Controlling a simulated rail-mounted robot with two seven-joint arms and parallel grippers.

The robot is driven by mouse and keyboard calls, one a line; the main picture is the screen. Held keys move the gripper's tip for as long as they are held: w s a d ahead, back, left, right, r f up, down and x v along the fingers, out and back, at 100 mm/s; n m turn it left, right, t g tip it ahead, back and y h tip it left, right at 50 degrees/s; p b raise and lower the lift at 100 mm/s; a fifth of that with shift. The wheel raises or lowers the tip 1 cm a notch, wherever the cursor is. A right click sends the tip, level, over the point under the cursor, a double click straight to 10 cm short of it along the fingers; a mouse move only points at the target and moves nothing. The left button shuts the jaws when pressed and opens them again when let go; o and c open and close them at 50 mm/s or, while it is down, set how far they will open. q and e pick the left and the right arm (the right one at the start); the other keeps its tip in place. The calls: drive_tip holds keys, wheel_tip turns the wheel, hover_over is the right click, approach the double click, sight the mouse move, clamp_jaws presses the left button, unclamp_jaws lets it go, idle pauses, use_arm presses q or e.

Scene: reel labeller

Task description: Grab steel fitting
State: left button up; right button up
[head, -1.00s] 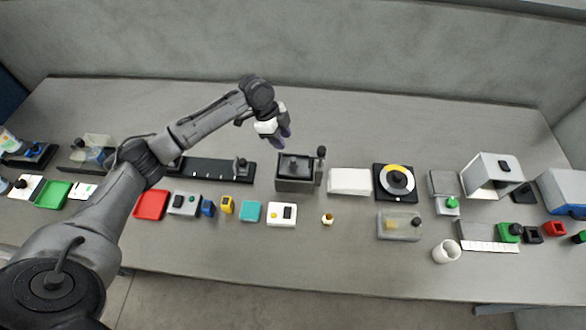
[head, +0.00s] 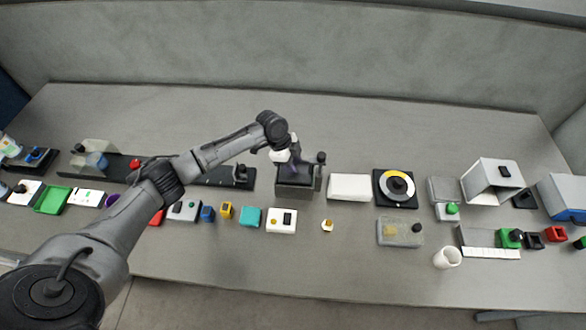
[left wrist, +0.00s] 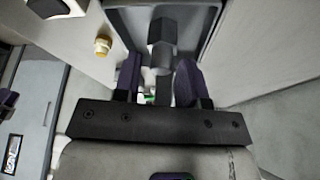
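My left gripper (head: 294,162) is over the dark grey open-topped box (head: 296,190) near the middle of the table. In the left wrist view, its two purple fingers (left wrist: 158,80) are apart. A grey, faceted metal piece, apparently the steel fitting (left wrist: 162,32), stands inside the box (left wrist: 208,12), just beyond the fingertips and in line with the gap between them. I cannot tell whether the fingers touch it. In the head view the gripper hides the fitting. My right gripper is in neither view.
A dark knob (head: 321,157) stands at the box's right side. A white block (head: 349,187) lies to its right and a white switch box (head: 281,219) in front. A small brass-topped piece (head: 327,225) stands nearby, also in the left wrist view (left wrist: 103,45). The table behind is clear.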

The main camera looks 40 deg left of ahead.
use_arm(q)
drive_tip(key=shift+x, duration=1.45)
drive_tip(key=shift+c, duration=0.4)
drive_tip(key=c, duration=0.5)
drive_tip(key=shift+r, duration=0.1)
